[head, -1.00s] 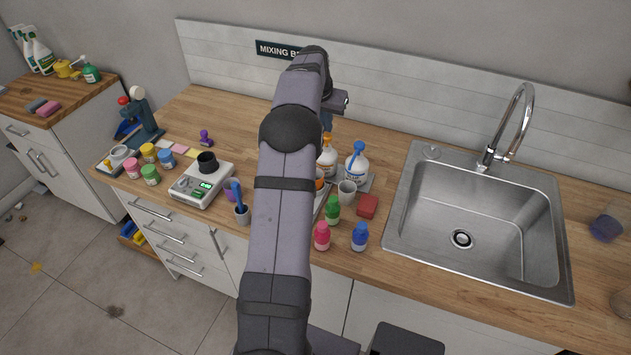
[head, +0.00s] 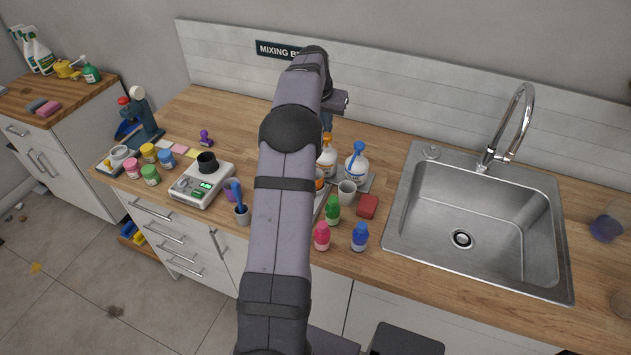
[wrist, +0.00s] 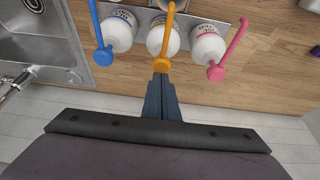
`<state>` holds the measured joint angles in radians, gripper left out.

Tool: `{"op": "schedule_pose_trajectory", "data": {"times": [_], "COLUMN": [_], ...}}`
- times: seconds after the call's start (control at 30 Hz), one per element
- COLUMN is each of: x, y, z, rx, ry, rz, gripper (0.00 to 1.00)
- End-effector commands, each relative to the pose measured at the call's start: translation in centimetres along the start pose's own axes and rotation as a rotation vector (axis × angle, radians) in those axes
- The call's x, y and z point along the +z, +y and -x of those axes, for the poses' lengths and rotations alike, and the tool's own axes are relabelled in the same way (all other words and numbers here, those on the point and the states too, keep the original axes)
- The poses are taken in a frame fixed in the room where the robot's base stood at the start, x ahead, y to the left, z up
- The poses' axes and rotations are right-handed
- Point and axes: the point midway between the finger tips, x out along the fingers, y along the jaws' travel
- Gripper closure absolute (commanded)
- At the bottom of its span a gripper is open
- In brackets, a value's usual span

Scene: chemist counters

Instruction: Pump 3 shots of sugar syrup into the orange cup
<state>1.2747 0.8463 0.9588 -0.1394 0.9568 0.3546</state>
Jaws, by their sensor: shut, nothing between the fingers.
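Three white pump bottles stand in a row in the wrist view: one with a blue pump (wrist: 104,55), one with an orange pump (wrist: 161,64), one with a pink pump (wrist: 217,72). In the head view the orange-pump bottle (head: 327,160) and the blue-pump bottle (head: 356,167) show; my arm hides the pink one. An orange item (head: 319,184), perhaps the orange cup, is mostly hidden by my arm.
A white cup (head: 347,193) stands in front of the blue-pump bottle. Green (head: 333,210), pink (head: 322,236) and blue (head: 359,237) small bottles and a red block (head: 367,206) stand nearby. The sink (head: 470,225) is right; a scale (head: 202,186) is left.

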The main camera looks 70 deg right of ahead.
Motion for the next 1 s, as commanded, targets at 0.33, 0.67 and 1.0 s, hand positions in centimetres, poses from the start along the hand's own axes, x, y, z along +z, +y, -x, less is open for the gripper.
{"op": "schedule_pose_trajectory", "data": {"times": [0.33, 0.67, 1.0], "x": [0.0, 0.2, 0.6], "y": [0.0, 0.0, 0.0], "z": [0.0, -0.4, -1.4], "rx": [0.000, 0.000, 0.000], "ry": [0.000, -0.001, 0.000], "rz": [0.000, 0.000, 0.000], "gripper": [1.00, 1.00, 1.00]}}
